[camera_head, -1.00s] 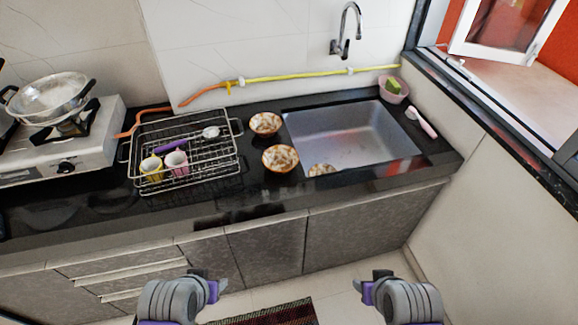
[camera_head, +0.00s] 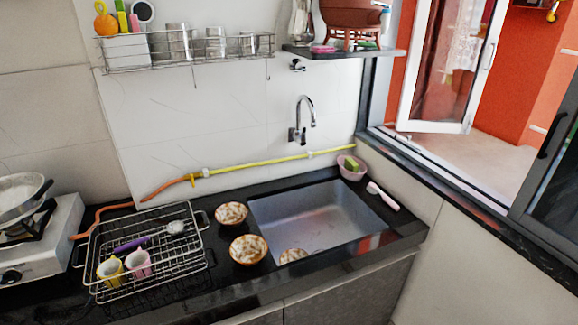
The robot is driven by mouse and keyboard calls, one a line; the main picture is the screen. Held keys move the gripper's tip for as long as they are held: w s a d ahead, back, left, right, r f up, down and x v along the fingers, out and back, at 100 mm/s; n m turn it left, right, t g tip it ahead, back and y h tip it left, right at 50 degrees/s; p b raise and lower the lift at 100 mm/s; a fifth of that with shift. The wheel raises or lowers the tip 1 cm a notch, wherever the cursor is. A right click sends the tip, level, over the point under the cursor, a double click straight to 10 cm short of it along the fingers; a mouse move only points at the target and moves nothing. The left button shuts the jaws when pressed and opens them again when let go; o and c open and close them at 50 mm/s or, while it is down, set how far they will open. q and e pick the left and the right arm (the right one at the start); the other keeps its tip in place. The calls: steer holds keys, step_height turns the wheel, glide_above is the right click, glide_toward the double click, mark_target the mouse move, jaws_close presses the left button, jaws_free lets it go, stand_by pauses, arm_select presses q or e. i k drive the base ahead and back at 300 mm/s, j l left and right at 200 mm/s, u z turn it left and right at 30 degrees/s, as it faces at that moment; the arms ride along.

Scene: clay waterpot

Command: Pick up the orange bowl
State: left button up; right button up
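Three round bowls with orange-brown rims and mottled white-and-brown insides show at the sink. One bowl (camera_head: 231,214) stands on the black counter by the sink's back left corner. A second bowl (camera_head: 249,249) stands in front of it, left of the sink. A third bowl (camera_head: 293,255) is at the sink's front left, its lower part hidden by the front edge. I cannot tell which of them is the orange bowl. Neither of my grippers is in view.
The steel sink (camera_head: 325,222) is otherwise empty. A wire dish rack (camera_head: 150,290) with two cups and utensils stands left of the bowls. A pink basket (camera_head: 352,172) and a brush (camera_head: 383,196) lie right. A wall shelf (camera_head: 345,52) holds a terracotta pot (camera_head: 351,12).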

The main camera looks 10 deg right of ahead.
mark_target(248, 250)
steer(key=i+l, duration=0.2)
steer(key=i, duration=0.3)
steer(key=i+l, duration=0.15)
steer(key=i, duration=0.3)
